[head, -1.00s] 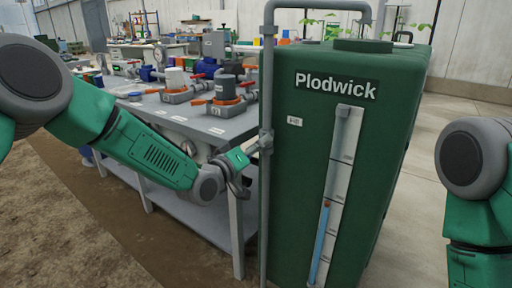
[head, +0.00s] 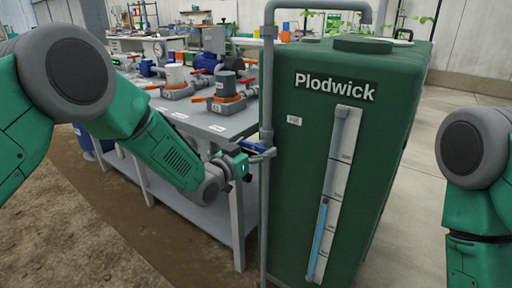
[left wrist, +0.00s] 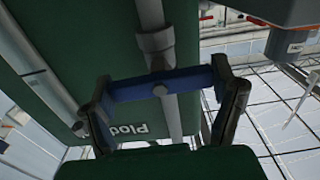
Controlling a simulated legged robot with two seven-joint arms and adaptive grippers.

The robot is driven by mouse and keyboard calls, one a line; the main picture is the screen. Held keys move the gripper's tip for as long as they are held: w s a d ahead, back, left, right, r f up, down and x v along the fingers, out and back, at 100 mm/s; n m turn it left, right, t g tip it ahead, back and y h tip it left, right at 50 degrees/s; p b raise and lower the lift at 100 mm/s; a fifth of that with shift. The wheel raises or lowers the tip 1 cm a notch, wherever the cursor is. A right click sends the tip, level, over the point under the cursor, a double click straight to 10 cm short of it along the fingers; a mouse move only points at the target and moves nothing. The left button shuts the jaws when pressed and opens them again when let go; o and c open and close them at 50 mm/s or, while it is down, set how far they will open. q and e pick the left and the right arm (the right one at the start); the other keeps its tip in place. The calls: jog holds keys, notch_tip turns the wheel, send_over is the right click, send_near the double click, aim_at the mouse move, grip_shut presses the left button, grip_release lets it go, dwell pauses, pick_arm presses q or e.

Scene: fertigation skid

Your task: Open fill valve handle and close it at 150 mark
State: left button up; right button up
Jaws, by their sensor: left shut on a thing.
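The green Plodwick tank (head: 292,205) has a sight gauge (head: 329,215) on its front, with a blue column topped by a red float (head: 325,201). The float is near the middle graduation; the numbers are too small to read. The blue fill valve handle (head: 252,147) sits at the valve on the grey pipe (head: 267,95) left of the tank. My left gripper (head: 246,163) is at this handle. In the left wrist view the blue handle (left wrist: 185,84) spans between the fingers of my left gripper (left wrist: 165,105), shut on it. My right gripper is out of view.
A grey bench (head: 205,123) left of the pipe carries several pumps and orange-handled valves (head: 228,103). Its leg stands close to my left arm. Bare soil lies at the front left, and concrete floor is clear right of the tank.

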pick_arm(q)
jog(key=shift+f+m, duration=0.15)
jog(key=shift+m, duration=0.15)
dwell(0.4)
jog(key=o, duration=1.1)
jog(key=shift+s+a, duration=0.1)
jog(key=shift+s, duration=0.05)
jog(key=v, duration=1.1)
jog(key=shift+s+a, duration=0.15)
jog(key=shift+s, duration=0.1)
